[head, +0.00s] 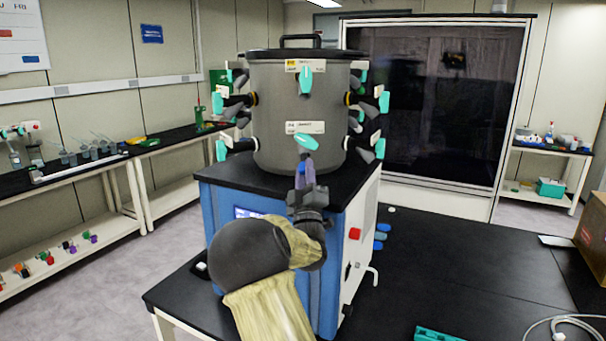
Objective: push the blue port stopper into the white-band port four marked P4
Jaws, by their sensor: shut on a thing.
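My gripper (302,180) is at the front of the grey drum (275,105), just below its lower front teal valve handle (308,141). It is shut on the blue port stopper (303,168), of which only a small blue part shows between the fingers. A white label (305,127) sits just above that handle; its writing is too small to read. The port behind the stopper is hidden by my gripper, so I cannot tell the white band, the P4 mark, or whether the stopper touches the port.
The drum stands on a blue cabinet with a black top (220,172). Other ports with teal handles stick out on both sides, such as a right one (383,102). Blue pieces (380,236) lie right of the cabinet on the black table (455,265), whose middle is clear.

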